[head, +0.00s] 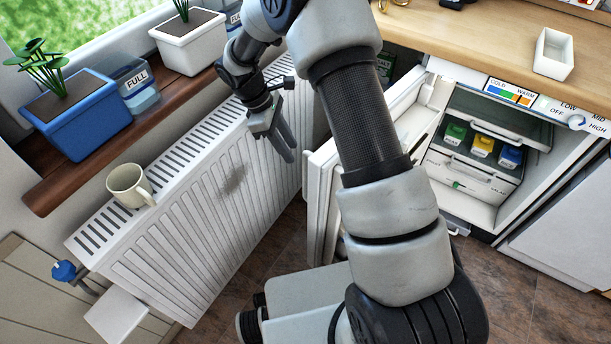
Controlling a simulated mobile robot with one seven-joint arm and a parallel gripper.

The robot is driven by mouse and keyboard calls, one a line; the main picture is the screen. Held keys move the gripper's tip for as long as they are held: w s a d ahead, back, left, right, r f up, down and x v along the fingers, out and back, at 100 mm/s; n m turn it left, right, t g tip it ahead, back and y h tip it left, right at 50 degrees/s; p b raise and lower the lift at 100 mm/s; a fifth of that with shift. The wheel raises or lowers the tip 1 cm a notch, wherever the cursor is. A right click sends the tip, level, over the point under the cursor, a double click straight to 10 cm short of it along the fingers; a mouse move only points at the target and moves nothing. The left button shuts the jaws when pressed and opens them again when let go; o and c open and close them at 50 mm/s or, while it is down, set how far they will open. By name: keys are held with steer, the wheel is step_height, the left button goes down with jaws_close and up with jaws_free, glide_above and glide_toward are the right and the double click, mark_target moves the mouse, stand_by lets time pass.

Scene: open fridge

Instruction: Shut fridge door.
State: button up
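The white fridge (490,198) stands at the right under the wooden counter, with its interior showing. Its door (322,205) is open, swung out to the left. Its inner face with a shelf shows right of my arm, and my arm hides the middle of it. My gripper (285,150) hangs fingers down above the radiator, left of the door's outer side, and appears apart from the door. It looks empty. The fingers overlap at this angle, so I cannot tell whether they are open or shut.
A white radiator (190,215) fills the left, bearing a cream mug (128,186). Planters, blue (82,118) and white (190,45), stand on the wooden sill (60,190). Green, yellow and blue cartons sit inside the fridge. Brown floor (265,250) shows between radiator and door.

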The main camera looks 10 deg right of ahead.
steer(key=b+x, duration=0.2)
steer(key=x, duration=1)
steer(key=shift+f, duration=0.25)
jaws_close()
